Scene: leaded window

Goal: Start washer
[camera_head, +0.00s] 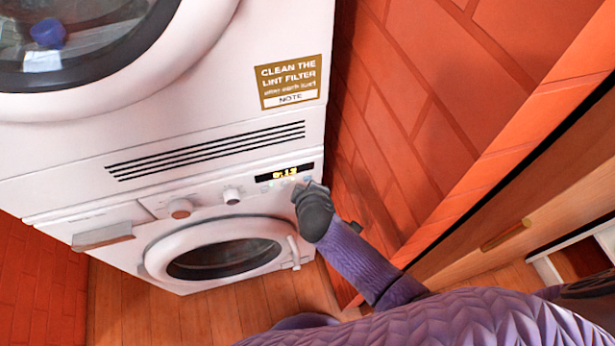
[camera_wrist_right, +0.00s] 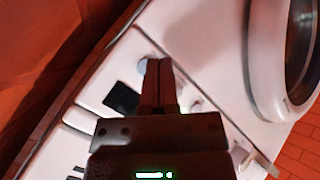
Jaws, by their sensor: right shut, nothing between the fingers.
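The white washer (camera_head: 120,222) stands below a white dryer in the head view, with its round door (camera_head: 222,258) closed. My right gripper (camera_head: 308,184) is at the right end of the control panel, just below the display, and hides part of the panel. In the right wrist view the right gripper (camera_wrist_right: 159,62) is shut and empty, its tips at or close to a round bluish button (camera_wrist_right: 144,66). I cannot tell if they touch. My left gripper is not in view.
The dryer (camera_head: 225,70) has a lint filter label (camera_head: 290,82) and a large round door. A red brick wall (camera_head: 420,90) stands close on the right, with a wooden cabinet (camera_head: 510,220) nearer me. Wooden floor (camera_head: 160,318) lies below the washer.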

